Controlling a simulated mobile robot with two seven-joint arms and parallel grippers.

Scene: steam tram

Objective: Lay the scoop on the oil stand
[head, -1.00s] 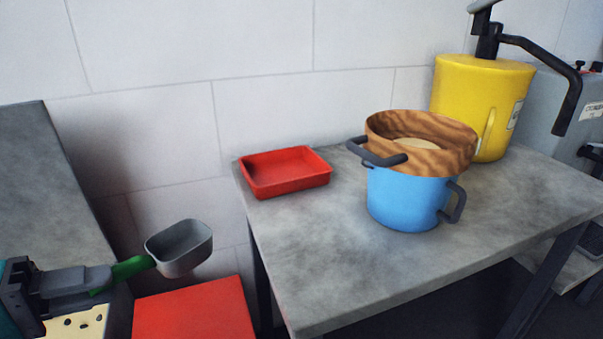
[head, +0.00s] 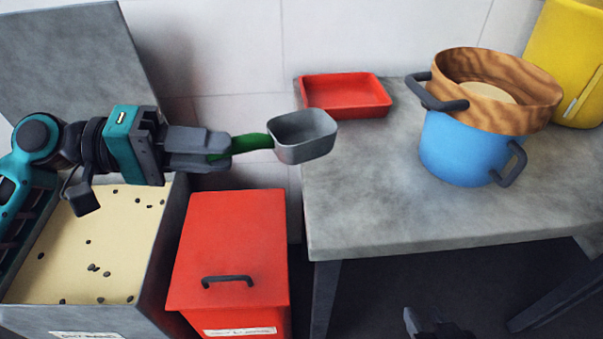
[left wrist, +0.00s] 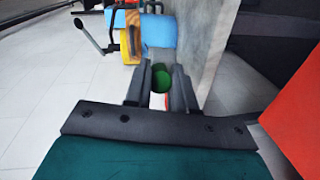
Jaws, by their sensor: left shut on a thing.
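The scoop, with a grey bowl (head: 304,136) and a green handle (head: 252,142), is held out to the right by my left gripper (head: 218,147). The gripper is shut on the handle, whose round green end shows between the fingers in the left wrist view (left wrist: 161,78). In the head view the bowl overlaps the left edge of the grey table (head: 375,205), which I take as the oil stand; I cannot tell its height above it. A dark part at the bottom edge looks like my right gripper (head: 436,325); its jaws are unclear.
On the table stand a red tray (head: 345,111), a blue pot (head: 458,153) with a wooden bowl (head: 540,110) on it, and a yellow container (head: 568,55). The front left of the tabletop is clear. Below left are a red lidded bin (head: 232,230) and a sand bin (head: 75,240).

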